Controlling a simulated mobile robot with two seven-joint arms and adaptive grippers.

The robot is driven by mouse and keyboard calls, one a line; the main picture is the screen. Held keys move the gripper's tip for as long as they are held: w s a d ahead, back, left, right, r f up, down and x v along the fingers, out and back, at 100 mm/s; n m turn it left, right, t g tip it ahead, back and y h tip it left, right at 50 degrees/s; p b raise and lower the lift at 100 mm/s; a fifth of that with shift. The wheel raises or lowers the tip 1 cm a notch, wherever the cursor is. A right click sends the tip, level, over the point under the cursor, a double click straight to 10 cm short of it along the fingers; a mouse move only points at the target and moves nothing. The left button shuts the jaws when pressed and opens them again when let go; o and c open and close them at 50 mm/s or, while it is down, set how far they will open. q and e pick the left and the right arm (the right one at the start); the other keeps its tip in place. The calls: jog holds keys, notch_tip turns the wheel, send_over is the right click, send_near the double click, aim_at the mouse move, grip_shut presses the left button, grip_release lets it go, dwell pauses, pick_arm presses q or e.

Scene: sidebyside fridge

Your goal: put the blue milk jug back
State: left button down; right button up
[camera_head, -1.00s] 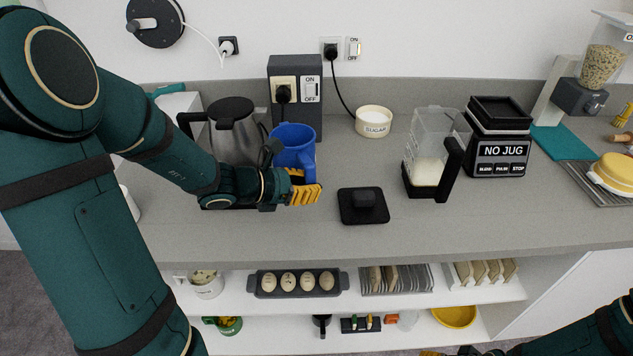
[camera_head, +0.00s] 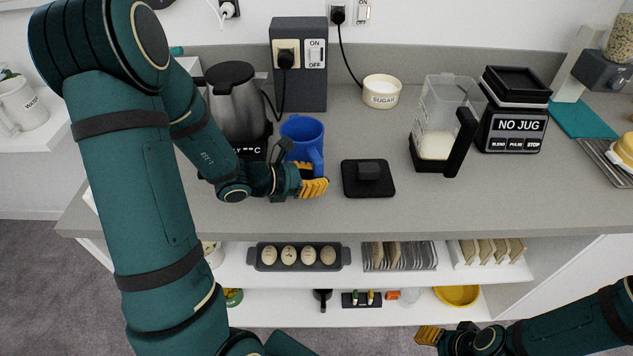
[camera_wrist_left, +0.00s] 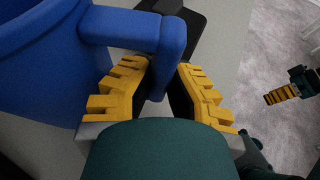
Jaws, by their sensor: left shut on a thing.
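The blue milk jug (camera_head: 300,134) is at the counter, just right of the steel kettle (camera_head: 234,102) and left of a black pad (camera_head: 368,178). My left gripper (camera_head: 313,187) is at the jug's front right, its yellow fingers shut on the handle. In the left wrist view the jug (camera_wrist_left: 40,60) fills the upper left, and its handle (camera_wrist_left: 120,30) runs down between the yellow fingers (camera_wrist_left: 157,92). The jug looks upright; its underside is hidden by my arm, so I cannot tell whether it touches the counter. My right gripper (camera_head: 428,336) is low at the right, away from the jug.
A clear blender jug (camera_head: 436,135) with a black handle stands beside the blender base (camera_head: 514,115). A sugar bowl (camera_head: 381,91) and a switched socket box (camera_head: 299,75) are behind. The front of the counter (camera_head: 400,215) is clear. Shelves below hold an egg tray (camera_head: 299,257).

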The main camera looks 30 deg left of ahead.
pick_arm(q)
jog(key=shift+f, duration=0.35)
jog(key=shift+r, duration=0.15)
jog(key=c, duration=1.4)
grip_release()
jog(key=shift+f, duration=0.2)
jog(key=shift+o, duration=1.4)
jog(key=shift+r, duration=0.15)
